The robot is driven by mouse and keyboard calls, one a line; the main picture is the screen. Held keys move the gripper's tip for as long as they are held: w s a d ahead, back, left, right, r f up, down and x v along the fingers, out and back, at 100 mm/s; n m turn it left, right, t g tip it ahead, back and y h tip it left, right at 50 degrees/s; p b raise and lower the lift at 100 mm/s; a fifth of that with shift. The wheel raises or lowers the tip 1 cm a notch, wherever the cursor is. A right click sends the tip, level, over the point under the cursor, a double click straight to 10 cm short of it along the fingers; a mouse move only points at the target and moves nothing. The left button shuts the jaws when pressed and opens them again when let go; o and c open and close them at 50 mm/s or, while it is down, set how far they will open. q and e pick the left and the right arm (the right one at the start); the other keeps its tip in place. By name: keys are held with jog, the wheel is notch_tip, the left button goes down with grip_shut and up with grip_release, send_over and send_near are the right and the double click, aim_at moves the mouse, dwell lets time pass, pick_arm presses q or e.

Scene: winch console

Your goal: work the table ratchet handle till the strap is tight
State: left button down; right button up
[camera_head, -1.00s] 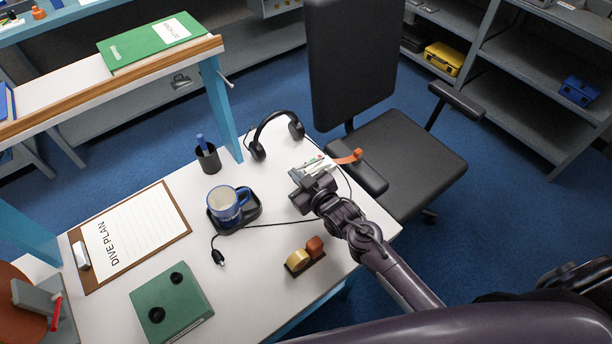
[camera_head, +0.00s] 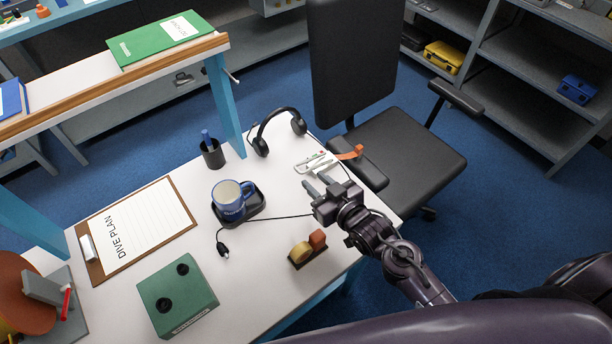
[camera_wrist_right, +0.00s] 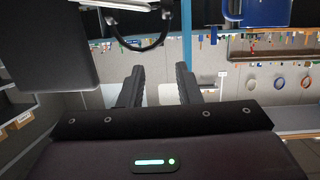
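The ratchet (camera_head: 316,163), a small pale grey and white device, lies near the table's far right corner. An orange strap (camera_head: 350,154) runs from it to the table edge beside the chair. How tight the strap is I cannot tell. My right gripper (camera_head: 317,182) is just on the near side of the ratchet, apart from it, with its two fingers spread and empty. In the right wrist view the fingers (camera_wrist_right: 158,85) are also apart with nothing between them. A pale part at the top edge there may be the ratchet. My left gripper is not in view.
A black headset (camera_head: 272,132) lies behind the ratchet. A black chair (camera_head: 402,155) stands against the right side of the white table.

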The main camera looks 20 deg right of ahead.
aim_at(295, 167)
jog(key=w+f+m+b, duration=0.1)
jog(key=f+m, duration=0.1)
jog(key=m, duration=0.5)
jog(key=w+f+m+t+b, duration=0.1)
jog(key=w+f+m+b, duration=0.1)
jog(key=m, duration=0.5)
jog(key=w+f+m+t+b, duration=0.1)
jog(key=f+m, duration=0.2)
jog(key=m, duration=0.4)
jog(key=shift+w+d+m+y+b, duration=0.2)
jog(key=shift+d+m+y+b, duration=0.1)
jog(key=shift+d+y, duration=0.1)
jog(key=m, duration=0.2)
jog(key=shift+w+a+f+m, duration=0.15)
jog(key=shift+f+m, duration=0.15)
jog(key=shift+f, duration=0.1)
jog(key=m, duration=0.2)
jog(key=m+b, duration=0.1)
jog(key=shift+w+a+f+m+t, duration=0.1)
jog(key=shift+a+f+m+t, duration=0.15)
jog(key=shift+f+m+t, duration=0.15)
jog(key=shift+w+a+r+m, duration=0.1)
jog(key=shift+w+a+m, duration=0.05)
jog(key=shift+w+m, duration=0.2)
jog(key=x, duration=0.7)
jog(key=shift+c, duration=0.2)
grip_shut()
